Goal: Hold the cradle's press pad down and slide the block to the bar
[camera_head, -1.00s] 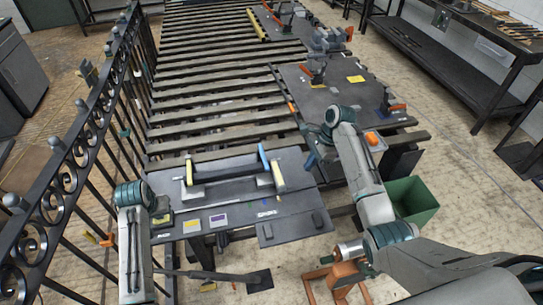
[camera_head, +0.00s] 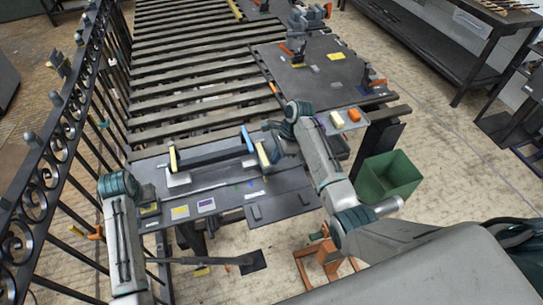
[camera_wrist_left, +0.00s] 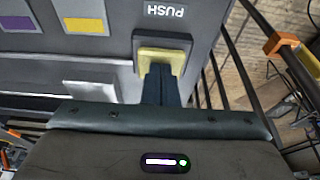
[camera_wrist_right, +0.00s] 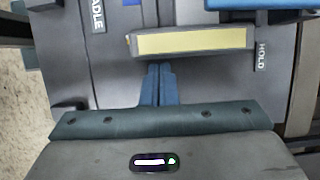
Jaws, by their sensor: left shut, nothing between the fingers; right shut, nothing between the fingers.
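A small yellow block (camera_wrist_left: 160,60) sits on a dark base beside the word PUSH in the left wrist view. My left gripper (camera_wrist_left: 160,78) is shut, its tips at the block's near edge; I cannot tell whether they press on it. In the right wrist view a long yellow-topped pad (camera_wrist_right: 192,41) lies beside the word HOLD. My right gripper (camera_wrist_right: 160,70) is shut and empty, its tips just short of the pad's near edge, contact unclear. In the head view the cradle's dark bar (camera_head: 212,151) spans between a yellow-faced left end (camera_head: 173,159) and the yellow-topped right end (camera_head: 263,156).
A wrought-iron fence (camera_head: 60,150) stands at left. A green bin (camera_head: 388,178) and another board (camera_head: 320,70) are at right.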

